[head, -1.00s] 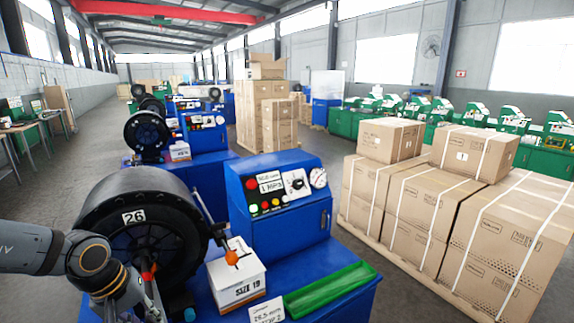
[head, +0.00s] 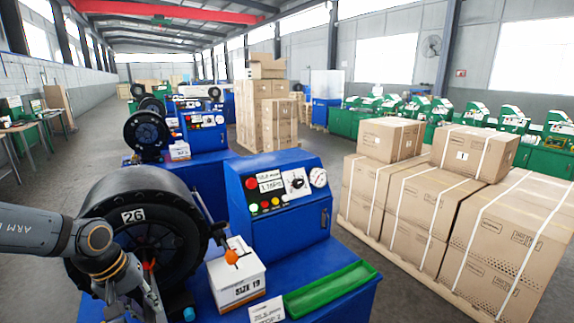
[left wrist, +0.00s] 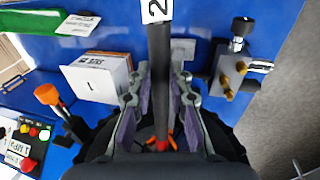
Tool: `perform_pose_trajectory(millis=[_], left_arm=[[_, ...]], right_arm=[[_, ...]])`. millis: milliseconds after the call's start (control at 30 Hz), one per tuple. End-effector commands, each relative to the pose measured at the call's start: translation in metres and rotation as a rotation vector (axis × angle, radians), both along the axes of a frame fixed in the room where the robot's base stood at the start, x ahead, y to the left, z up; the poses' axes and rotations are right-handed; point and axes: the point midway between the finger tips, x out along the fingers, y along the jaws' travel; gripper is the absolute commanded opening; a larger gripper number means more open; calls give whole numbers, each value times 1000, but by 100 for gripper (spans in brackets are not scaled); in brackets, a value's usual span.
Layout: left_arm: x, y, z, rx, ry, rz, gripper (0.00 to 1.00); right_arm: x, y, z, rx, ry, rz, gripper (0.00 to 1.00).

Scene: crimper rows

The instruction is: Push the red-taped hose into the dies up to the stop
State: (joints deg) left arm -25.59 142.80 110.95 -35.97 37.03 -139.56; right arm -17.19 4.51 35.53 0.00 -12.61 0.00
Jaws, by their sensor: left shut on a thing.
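My left gripper (head: 148,290) is in front of the black crimper head marked 26 (head: 135,186), low in the head view. In the left wrist view, its two fingers (left wrist: 160,100) are shut on a black hose (left wrist: 159,62) from both sides. A white tag with a 2 (left wrist: 157,10) is on the hose's far end. Red tape (left wrist: 162,146) shows at the hose's near end, by the dark crimper head. Red also shows between gripper and crimper in the head view (head: 150,265). The dies and stop are mostly hidden, so I cannot tell how deep the hose sits. My right gripper is not in view.
A white SIZE 19 box (head: 237,278), an orange-knobbed lever (head: 231,256), a green tray (head: 330,290) and a blue control box (head: 285,220) stand right of the crimper head. A brass-fitted block (left wrist: 232,72) shows in the left wrist view. Cartons (head: 410,205) stand on a pallet at right.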

Motion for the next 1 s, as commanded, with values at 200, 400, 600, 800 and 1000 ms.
perform_pose_trajectory(millis=[200, 400, 600, 800, 1000], left_arm=[[6, 3, 1, 0, -5, 0, 0], [6, 4, 5, -7, 11, 1, 0], [6, 3, 9, -21, 33, 0, 0], [6, 3, 9, -22, 34, 1, 25], [6, 3, 9, -22, 34, 1, 45]], right_arm=[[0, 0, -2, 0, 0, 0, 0], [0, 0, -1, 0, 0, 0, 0], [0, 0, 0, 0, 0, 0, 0], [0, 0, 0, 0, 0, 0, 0], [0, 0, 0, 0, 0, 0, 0]])
